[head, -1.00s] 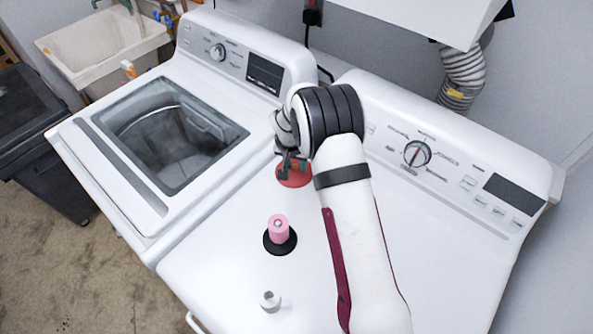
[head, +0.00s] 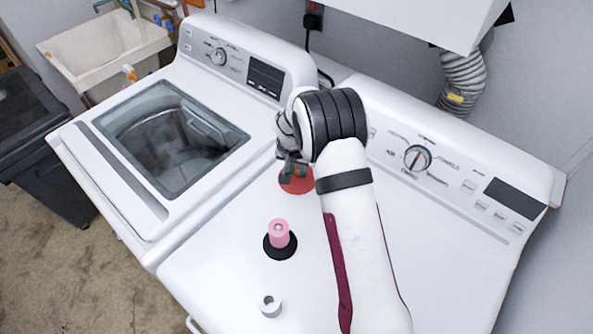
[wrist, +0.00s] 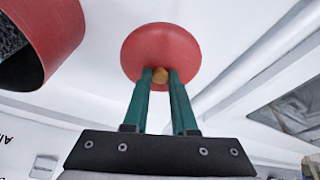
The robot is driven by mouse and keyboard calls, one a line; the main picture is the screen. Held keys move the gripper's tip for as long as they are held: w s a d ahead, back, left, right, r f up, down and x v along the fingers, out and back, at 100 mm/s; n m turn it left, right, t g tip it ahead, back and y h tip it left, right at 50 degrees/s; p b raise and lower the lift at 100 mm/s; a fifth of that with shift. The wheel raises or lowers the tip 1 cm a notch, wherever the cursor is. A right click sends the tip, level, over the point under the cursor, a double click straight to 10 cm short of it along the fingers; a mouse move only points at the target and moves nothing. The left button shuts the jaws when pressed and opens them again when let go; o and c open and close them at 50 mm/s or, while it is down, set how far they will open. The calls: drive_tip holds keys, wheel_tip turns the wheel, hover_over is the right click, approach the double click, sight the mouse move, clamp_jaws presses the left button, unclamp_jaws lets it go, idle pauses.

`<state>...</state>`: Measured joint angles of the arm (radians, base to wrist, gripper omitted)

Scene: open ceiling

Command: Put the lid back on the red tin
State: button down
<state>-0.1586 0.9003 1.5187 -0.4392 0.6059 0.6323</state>
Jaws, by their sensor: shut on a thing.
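The round red lid (wrist: 150,50) has a small golden knob (wrist: 160,75) at its middle. My gripper (wrist: 160,78) is shut on this knob, one green finger on each side. In the head view the lid (head: 299,185) shows under my gripper (head: 291,172), over the back left part of the white machine top; I cannot tell its height above it. The red tin (wrist: 55,30) is cut off at the upper left of the wrist view, open, its inside dark. It is apart from the lid. In the head view I do not see the tin; my arm may hide it.
A pink spool (head: 279,232) stands on a black round base (head: 280,250) left of my arm. A small grey-white ring-shaped item (head: 270,305) is near the front edge. A washer with a glass lid (head: 170,135) stands at left. The control panel (head: 470,180) rises behind.

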sight(297, 171)
drive_tip(key=r, duration=0.7)
drive_tip(key=shift+w+a+r, duration=0.1)
drive_tip(key=shift+w, duration=0.1)
drive_tip(key=s+d+r+m+h, duration=0.1)
drive_tip(key=s+d+r+m, duration=0.5)
drive_tip(key=s+d, duration=0.5)
drive_tip(key=shift+g, duration=0.5)
drive_tip(key=shift+s+a+f, duration=0.1)
drive_tip(key=shift+f, duration=1.25)
drive_tip(key=shift+a+f, duration=0.1)
drive_tip(key=shift+f, duration=1.25)
drive_tip(key=shift+f, duration=0.15)
drive_tip(key=shift+c, duration=0.8)
unclamp_jaws()
